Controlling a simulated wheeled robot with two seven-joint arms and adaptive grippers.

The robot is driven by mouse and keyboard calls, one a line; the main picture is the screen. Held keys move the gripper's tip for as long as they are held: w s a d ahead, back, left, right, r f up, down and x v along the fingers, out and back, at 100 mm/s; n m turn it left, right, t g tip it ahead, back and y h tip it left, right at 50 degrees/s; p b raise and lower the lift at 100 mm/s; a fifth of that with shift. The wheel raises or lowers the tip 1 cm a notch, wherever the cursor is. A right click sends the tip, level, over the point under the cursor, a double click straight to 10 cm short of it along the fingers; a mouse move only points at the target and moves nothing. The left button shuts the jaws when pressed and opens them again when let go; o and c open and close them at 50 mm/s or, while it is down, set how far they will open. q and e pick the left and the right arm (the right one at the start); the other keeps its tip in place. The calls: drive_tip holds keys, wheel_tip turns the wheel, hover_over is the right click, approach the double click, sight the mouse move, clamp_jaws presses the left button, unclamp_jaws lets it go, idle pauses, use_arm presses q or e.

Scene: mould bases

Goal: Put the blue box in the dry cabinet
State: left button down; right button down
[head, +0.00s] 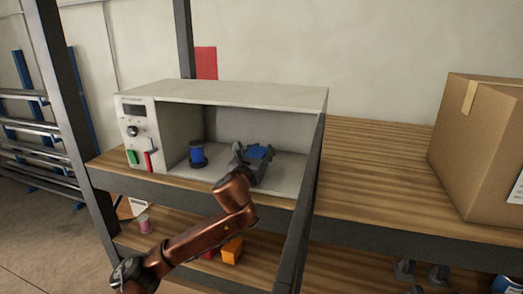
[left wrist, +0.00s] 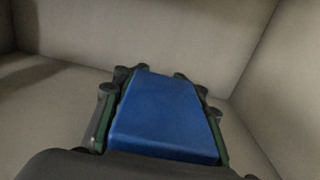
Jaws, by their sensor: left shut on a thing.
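The blue box (head: 257,152) is inside the dry cabinet (head: 220,93), right of the middle of its chamber. It also shows large in the left wrist view (left wrist: 165,115), between the two fingers. My left gripper (head: 252,157) reaches in through the open front and is shut on the blue box. The cabinet's pale walls and floor surround the box in the left wrist view. The gripper hides the underside of the box, so I cannot tell whether it touches the cabinet floor. My right gripper is not in view.
A blue spool (head: 197,154) stands in the cabinet, left of the gripper. A dark shelf post (head: 307,205) runs close by the cabinet's right front edge. A cardboard box (head: 478,145) stands on the wooden shelf (head: 370,165) at right. An orange block (head: 232,250) lies on the lower shelf.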

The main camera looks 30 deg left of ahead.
use_arm(q)
drive_tip(key=shift+f, duration=0.3)
drive_tip(key=shift+s+a+f, duration=0.1)
drive_tip(key=shift+s, duration=0.05)
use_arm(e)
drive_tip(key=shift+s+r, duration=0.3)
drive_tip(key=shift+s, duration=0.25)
use_arm(q)
drive_tip(key=c, duration=1.8)
unclamp_jaws()
drive_tip(key=shift+f, duration=0.2)
drive_tip(key=o, duration=0.6)
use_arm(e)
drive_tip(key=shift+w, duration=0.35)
use_arm(q)
drive_tip(key=shift+o, duration=0.2)
drive_tip(key=shift+r, duration=0.1)
